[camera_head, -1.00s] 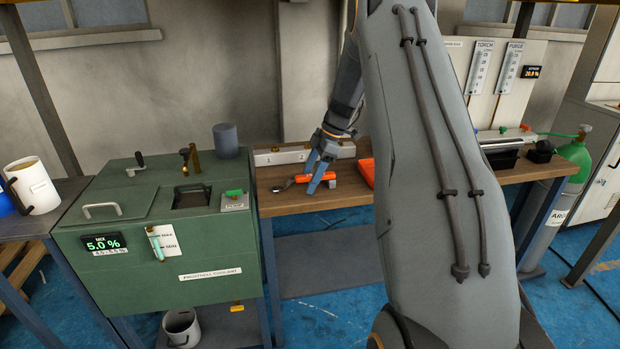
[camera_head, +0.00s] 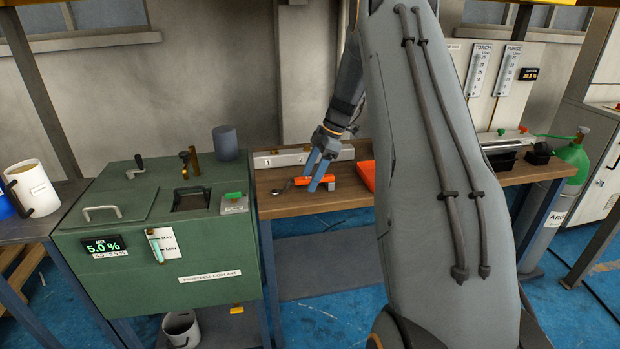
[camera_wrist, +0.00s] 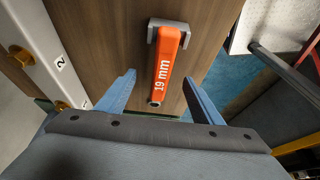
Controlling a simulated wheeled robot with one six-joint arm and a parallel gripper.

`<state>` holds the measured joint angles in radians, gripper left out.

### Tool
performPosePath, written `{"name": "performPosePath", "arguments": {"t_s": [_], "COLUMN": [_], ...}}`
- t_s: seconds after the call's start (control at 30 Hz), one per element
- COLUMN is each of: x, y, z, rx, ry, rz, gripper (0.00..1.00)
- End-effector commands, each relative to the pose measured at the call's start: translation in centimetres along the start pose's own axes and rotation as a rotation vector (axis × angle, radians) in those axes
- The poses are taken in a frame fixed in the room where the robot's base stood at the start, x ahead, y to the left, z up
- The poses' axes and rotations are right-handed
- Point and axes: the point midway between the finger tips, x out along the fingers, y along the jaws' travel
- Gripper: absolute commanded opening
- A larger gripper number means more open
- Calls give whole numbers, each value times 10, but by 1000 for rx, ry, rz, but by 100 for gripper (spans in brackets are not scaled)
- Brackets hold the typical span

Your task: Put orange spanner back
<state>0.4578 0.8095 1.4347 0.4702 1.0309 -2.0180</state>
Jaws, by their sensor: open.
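My gripper (camera_head: 317,184) points down over the handle. In the wrist view my gripper (camera_wrist: 159,80) is open, one finger on each side of the handle with gaps. I cannot tell how high the fingertips are. My fingers hide part of the spanner in the head view.
A pale rail (camera_head: 285,158) with numbered places and brass pegs (camera_wrist: 20,55) runs along the bench's back. An orange-red tray (camera_head: 367,175) lies right of the spanner, partly behind my arm. The green coolant tank (camera_head: 160,240) stands to the left with a dark cylinder (camera_head: 225,142) on it.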

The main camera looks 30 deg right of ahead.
Motion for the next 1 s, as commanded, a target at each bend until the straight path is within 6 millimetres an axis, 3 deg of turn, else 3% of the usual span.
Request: {"name": "performPosePath", "arguments": {"t_s": [1.0], "x": [-42], "y": [0], "z": [0], "rx": [1], "ry": [0], "rz": [0], "gripper": [60]}}
